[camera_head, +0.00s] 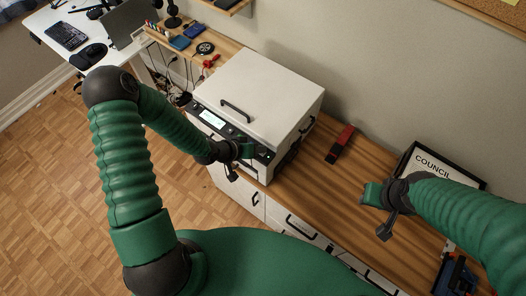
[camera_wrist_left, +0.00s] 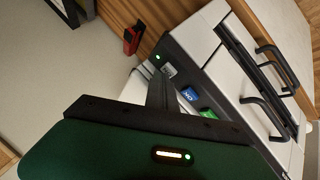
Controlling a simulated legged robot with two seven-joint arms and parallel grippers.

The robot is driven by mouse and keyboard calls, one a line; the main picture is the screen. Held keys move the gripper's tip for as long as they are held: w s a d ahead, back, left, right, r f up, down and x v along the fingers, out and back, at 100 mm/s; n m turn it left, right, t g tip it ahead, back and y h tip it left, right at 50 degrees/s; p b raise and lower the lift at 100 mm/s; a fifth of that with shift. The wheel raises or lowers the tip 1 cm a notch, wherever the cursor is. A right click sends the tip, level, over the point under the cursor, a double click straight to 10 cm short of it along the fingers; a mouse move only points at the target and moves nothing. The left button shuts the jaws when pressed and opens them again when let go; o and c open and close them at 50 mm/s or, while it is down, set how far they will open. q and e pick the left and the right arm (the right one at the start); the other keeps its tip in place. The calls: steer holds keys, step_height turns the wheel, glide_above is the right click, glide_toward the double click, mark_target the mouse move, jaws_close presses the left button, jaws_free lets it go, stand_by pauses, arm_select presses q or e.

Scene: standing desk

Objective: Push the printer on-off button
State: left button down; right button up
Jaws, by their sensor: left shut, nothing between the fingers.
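The white printer (camera_head: 268,88) stands on the wooden desktop with its lid closed. Its dark front control panel (camera_head: 205,112) has a small lit screen. In the left wrist view the panel carries a blue OK button (camera_wrist_left: 190,94), a green button (camera_wrist_left: 208,114) and a small green light (camera_wrist_left: 158,57); I cannot tell which control is the on-off button. My left gripper (camera_head: 233,174) is shut and empty by the panel's right end; its fingers (camera_wrist_left: 162,92) appear over the panel's edge, contact unclear. My right gripper (camera_head: 385,232) hangs over the desktop, away from the printer, its jaw opening unclear.
A red and black object (camera_head: 340,143) lies on the desktop (camera_head: 318,180) right of the printer. A framed sign (camera_head: 435,162) stands behind my right arm. A blue tool (camera_head: 455,275) lies at lower right. Wood shows clear between printer and right gripper.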

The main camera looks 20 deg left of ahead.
arm_select(q)
steer(key=shift+a+r+p, duration=0.25)
steer(key=shift+r+p, duration=0.4)
steer(key=shift+r, duration=0.05)
steer(key=shift+d, duration=0.1)
steer(key=shift+d+r, duration=0.1)
steer(key=shift+r, duration=0.05)
step_height(320, 180, up, 6)
steer(key=p, duration=0.5)
steer(key=shift+f, duration=0.2)
stand_by(0.4)
